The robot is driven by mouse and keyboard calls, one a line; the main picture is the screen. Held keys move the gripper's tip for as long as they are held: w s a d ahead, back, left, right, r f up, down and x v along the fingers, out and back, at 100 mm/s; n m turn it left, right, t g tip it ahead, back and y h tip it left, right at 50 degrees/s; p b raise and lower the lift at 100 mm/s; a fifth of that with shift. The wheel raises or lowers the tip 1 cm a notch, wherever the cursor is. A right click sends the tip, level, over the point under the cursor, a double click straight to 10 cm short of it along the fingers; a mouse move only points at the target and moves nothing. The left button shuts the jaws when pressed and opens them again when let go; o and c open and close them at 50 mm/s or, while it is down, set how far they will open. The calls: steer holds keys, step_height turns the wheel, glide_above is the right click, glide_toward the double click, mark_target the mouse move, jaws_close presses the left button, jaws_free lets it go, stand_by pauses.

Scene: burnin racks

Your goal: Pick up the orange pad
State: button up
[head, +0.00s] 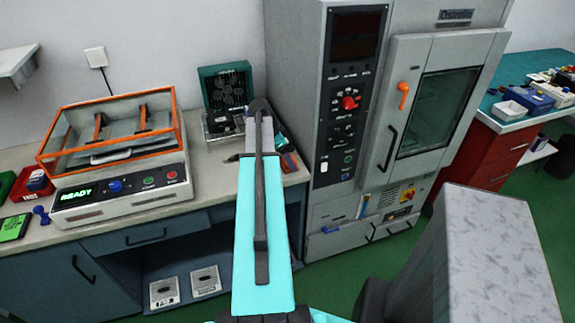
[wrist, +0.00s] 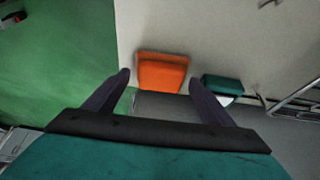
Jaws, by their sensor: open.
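The orange pad (wrist: 162,74) shows in the wrist view as an orange block with a darker band along its far edge. It lies ahead of my gripper (wrist: 160,80), between the two dark fingers as seen from the wrist. The fingers are spread apart and nothing is held. I cannot tell how far the pad is beyond the fingertips. In the head view a small orange-red piece (head: 290,162) shows at the right end of the bench, partly behind my arm; it may be the same pad. My fingers do not show clearly there.
A dark teal object (wrist: 222,86) lies to the right of the pad in the wrist view. In the head view, the bench (head: 215,172) holds an orange-framed shaker (head: 120,190) and a teal case with a fan (head: 226,88). A tall grey oven cabinet (head: 300,60) stands close right of my arm.

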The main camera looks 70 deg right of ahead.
stand_by(0.4)
steer(key=c, duration=1.1)
steer(key=shift+r, duration=0.1)
steer(key=shift+c, duration=0.2)
steer(key=shift+r+b, duration=0.8)
steer(key=shift+r, duration=0.85)
steer(key=s+a+b, duration=0.3)
steer(key=a+b, duration=0.2)
steer(key=a, duration=0.2)
steer(key=s+a+r+b, duration=0.1)
steer(key=s+a+b, duration=0.3)
steer(key=a, duration=0.3)
steer(key=shift+r+b, duration=0.15)
steer(key=shift+b, duration=0.2)
steer(key=shift+a+r, duration=0.1)
steer(key=shift+a, duration=0.1)
